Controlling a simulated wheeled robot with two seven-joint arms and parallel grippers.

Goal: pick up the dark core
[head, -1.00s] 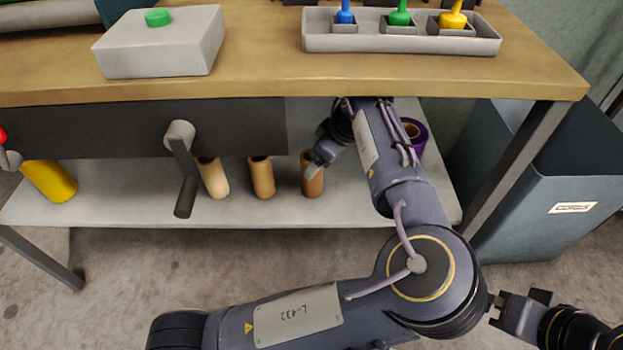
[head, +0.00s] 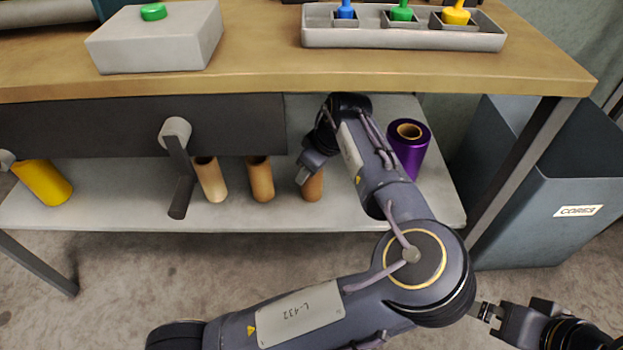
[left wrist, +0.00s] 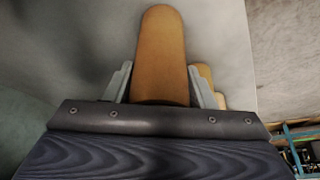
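The dark core (head: 313,187), the darkest brown of the tubes, stands upright on the lower shelf, at the right end of a row of cores. My left gripper (head: 303,176) is at its upper part and hides its top. In the left wrist view the core (left wrist: 161,55) lies between the two fingers of my left gripper (left wrist: 160,80). The fingers are spread on either side of it, with a thin gap on the left and almost none on the right. My right gripper (head: 484,311) is at the lower right, away from the shelf; its finger opening is too small to read.
Two lighter cores (head: 260,180) (head: 211,180) stand left of the dark core. A purple foil roll (head: 409,150) stands close right of my left forearm. The tabletop edge (head: 420,82) and a dark crank handle (head: 180,165) overhang the shelf. A blue-grey bin (head: 530,215) labelled CORES stands right.

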